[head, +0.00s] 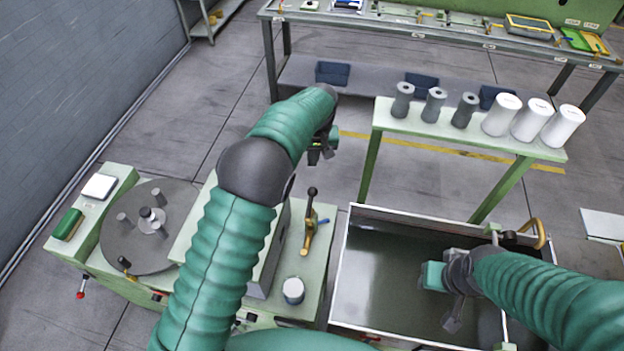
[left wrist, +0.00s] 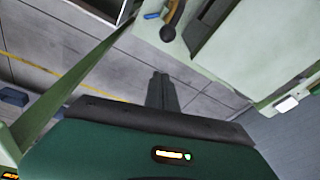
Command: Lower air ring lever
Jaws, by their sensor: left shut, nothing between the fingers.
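The lever (head: 309,222) has a black knob on top and a brass-coloured body. It stands roughly upright on the green machine top, right of the sloped housing. In the left wrist view the lever (left wrist: 172,20) shows at the top edge, partly cut off. My left gripper (head: 322,153) is in the air behind the lever in the head view, apart from it. In the left wrist view its fingers (left wrist: 161,92) are shut and empty. My right gripper (head: 452,312) hangs over the open tank; its finger opening is unclear.
A round dark turntable (head: 130,240) is at the left, and a white-topped cylinder (head: 293,290) stands in front of the lever. The open metal tank (head: 375,215) lies right of it. A green bench (head: 390,118) with grey and white cylinders stands behind.

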